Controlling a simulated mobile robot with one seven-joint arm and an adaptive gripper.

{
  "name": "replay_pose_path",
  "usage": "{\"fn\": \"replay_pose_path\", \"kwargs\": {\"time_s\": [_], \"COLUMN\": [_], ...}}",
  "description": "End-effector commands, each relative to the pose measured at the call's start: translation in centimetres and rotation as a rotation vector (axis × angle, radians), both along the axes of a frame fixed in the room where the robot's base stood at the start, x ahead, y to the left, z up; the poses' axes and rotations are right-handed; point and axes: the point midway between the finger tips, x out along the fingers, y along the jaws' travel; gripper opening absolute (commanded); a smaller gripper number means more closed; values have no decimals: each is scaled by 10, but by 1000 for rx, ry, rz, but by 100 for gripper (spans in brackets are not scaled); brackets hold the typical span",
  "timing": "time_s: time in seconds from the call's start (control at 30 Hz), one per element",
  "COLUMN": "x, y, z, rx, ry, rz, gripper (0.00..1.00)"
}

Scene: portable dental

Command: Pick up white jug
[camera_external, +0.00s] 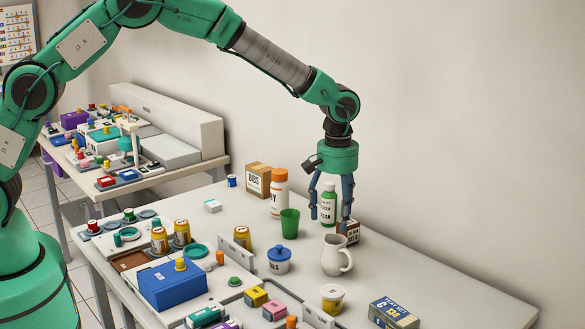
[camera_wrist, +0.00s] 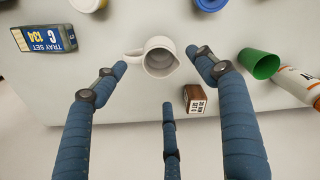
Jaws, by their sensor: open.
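The white jug (camera_external: 335,257) stands upright on the table with its handle to the right in the external view. In the wrist view the jug (camera_wrist: 160,58) is seen from above, its mouth showing and its handle to the left. My gripper (camera_external: 332,212) is open and empty above the table, behind and higher than the jug. In the wrist view my gripper's blue fingers (camera_wrist: 160,85) are spread, with the jug beyond and between the tips of the two outer ones. The fingers look apart from the jug.
A small brown box (camera_external: 348,231) stands close behind the jug. Table is clear right of the jug.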

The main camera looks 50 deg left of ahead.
Motion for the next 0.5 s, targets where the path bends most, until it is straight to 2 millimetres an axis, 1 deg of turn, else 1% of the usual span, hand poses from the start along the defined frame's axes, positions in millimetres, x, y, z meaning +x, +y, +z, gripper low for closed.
{"fn": "replay_pose_path", "kwargs": {"time_s": [0.03,0.2,0.33,0.5], "x": [0,0,0,0], "y": [0,0,0,0], "z": [-9,-26,-30,-31], "rx": [1,0,0,0], "ry": [2,0,0,0], "rz": [0,0,0,0], "gripper": [71,71,71,71]}}
